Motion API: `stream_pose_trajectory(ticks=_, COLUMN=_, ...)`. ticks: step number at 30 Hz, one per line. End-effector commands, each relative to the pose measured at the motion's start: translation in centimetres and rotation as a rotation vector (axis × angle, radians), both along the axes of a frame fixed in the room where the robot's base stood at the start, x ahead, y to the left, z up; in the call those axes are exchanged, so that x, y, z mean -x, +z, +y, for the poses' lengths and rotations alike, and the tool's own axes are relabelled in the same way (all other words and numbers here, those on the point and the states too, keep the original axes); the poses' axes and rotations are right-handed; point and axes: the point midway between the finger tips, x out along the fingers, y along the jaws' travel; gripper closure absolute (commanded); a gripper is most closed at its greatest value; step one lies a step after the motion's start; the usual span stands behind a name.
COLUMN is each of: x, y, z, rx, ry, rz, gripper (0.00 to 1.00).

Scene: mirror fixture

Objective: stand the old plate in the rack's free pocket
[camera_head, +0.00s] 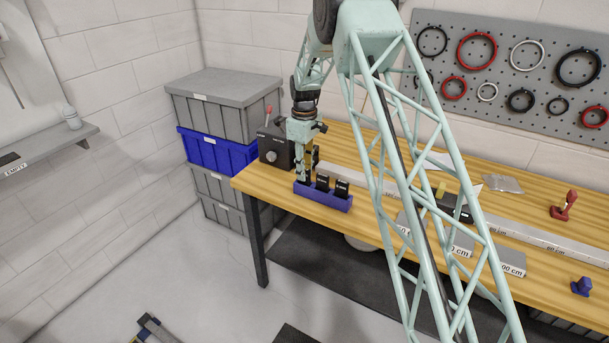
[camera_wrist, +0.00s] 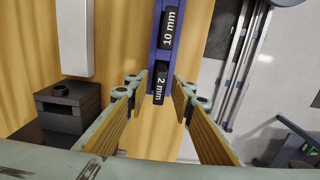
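The blue rack (camera_head: 325,200) stands on the wooden bench near its left end. It also shows at the top of the wrist view (camera_wrist: 154,50). Two dark plates stand in it in the head view. The wrist view shows a plate marked 2 mm (camera_wrist: 160,88) and one marked 10 mm (camera_wrist: 170,28). I cannot tell which is the old plate or which pocket is free. My gripper (camera_head: 304,178) points down at the rack's left end. In the wrist view its fingers (camera_wrist: 160,82) are apart, on either side of the 2 mm plate, with gaps showing.
A dark box with a red lever (camera_head: 275,148) stands close behind and left of the rack. A long pale rail (camera_head: 540,240) runs along the bench. Stacked crates (camera_head: 225,100) stand beyond the bench's left end.

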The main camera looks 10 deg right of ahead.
Motion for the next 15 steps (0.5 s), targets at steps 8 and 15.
stream_pose_trajectory(ticks=8, x=0.0, y=4.0, z=0.0, rx=0.000, ry=0.000, rz=-0.001, gripper=0.78)
stream_pose_trajectory(ticks=15, x=0.0, y=7.5, z=0.0, rx=0.001, ry=0.000, rz=-0.002, gripper=0.78)
